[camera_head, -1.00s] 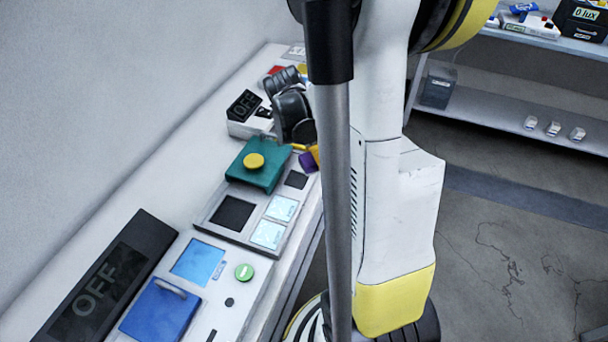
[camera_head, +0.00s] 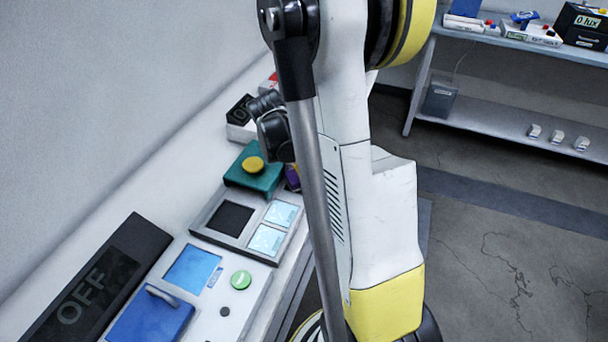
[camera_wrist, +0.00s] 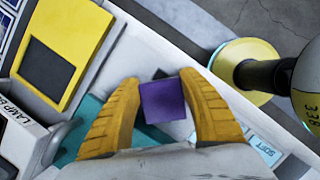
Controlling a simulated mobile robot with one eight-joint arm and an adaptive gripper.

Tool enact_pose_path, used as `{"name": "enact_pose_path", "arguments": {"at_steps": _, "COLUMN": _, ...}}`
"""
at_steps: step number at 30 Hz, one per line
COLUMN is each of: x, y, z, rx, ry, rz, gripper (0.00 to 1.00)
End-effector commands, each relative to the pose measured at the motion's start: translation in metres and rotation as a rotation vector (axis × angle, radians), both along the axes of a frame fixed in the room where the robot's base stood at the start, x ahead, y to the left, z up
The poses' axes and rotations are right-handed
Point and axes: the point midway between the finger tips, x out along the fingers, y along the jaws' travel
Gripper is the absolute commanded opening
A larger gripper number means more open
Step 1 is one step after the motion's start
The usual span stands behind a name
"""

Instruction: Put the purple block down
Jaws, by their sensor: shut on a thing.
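The purple block (camera_wrist: 163,102) is between the two yellow fingers of my gripper (camera_wrist: 160,82) in the wrist view, and the fingers are shut on it. In the head view a small part of the purple block (camera_head: 292,178) shows beside the teal box; my arm hides most of the gripper. The block is over the bench near its front edge.
A teal box with a yellow button (camera_head: 252,164) stands close by. A grey panel (camera_head: 203,229) with a dark square and two pale tiles lies nearer. A yellow device (camera_wrist: 85,12) is at the wrist view's upper left. The floor lies beyond the bench edge.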

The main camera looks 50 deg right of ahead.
Motion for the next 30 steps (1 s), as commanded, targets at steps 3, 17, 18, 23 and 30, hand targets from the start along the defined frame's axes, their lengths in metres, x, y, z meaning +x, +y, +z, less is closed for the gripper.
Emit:
{"name": "enact_pose_path", "arguments": {"at_steps": 3, "x": 0.0, "y": 0.0, "z": -0.006, "rx": 0.0, "ry": 0.0, "rz": 0.0, "gripper": 0.1}}
{"name": "enact_pose_path", "arguments": {"at_steps": 17, "x": 0.0, "y": 0.0, "z": 0.002, "rx": 0.0, "ry": 0.0, "rz": 0.0, "gripper": 0.69}}
{"name": "enact_pose_path", "arguments": {"at_steps": 18, "x": 0.0, "y": 0.0, "z": 0.006, "rx": 0.0, "ry": 0.0, "rz": 0.0, "gripper": 0.69}}
{"name": "enact_pose_path", "arguments": {"at_steps": 23, "x": 0.004, "y": 0.01, "z": 0.038, "rx": 0.0, "ry": -0.001, "rz": 0.001, "gripper": 0.69}}
{"name": "enact_pose_path", "arguments": {"at_steps": 30, "x": 0.011, "y": 0.028, "z": 0.089, "rx": 0.0, "ry": 0.001, "rz": 0.002, "gripper": 0.69}}
